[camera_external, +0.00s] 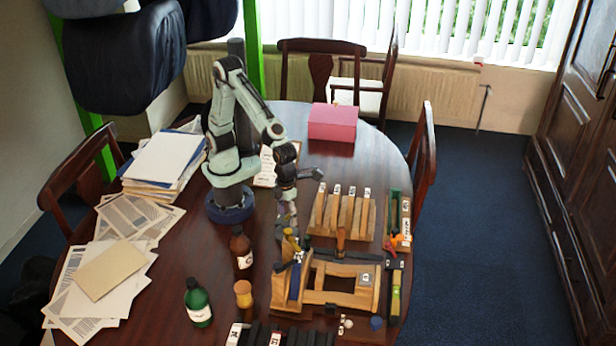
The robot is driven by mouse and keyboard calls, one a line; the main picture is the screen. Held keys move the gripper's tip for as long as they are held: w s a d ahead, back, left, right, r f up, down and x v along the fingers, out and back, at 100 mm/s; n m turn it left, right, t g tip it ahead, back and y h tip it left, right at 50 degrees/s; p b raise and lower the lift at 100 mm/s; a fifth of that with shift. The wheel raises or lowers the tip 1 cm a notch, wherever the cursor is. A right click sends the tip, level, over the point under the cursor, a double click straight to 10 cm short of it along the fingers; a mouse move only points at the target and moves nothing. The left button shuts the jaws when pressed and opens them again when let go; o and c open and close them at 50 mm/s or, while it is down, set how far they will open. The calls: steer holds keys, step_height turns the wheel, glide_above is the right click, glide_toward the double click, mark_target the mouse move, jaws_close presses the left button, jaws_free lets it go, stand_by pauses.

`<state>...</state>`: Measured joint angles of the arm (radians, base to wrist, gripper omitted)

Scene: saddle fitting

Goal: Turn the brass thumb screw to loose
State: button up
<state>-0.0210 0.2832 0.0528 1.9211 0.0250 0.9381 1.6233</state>
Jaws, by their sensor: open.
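A wooden fitting frame (340,298) stands on the right half of the dark table (225,300). My gripper (289,230) points down at the frame's back left corner. It is open, but its fingers are small and hard to make out. A small brass-yellow part (288,232) shows at the fingertips. It may be the brass thumb screw. I cannot tell whether the fingers touch it, and its turn position is too small to read.
A rack of wooden blocks (341,217) stands behind the frame, with a narrow tool tray (396,222) to its right. A pink box (333,122) is at the back.

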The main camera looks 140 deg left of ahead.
mark_target(288, 231)
step_height(288, 231, down, 5)
steer(key=shift+f, duration=0.15)
jaws_close()
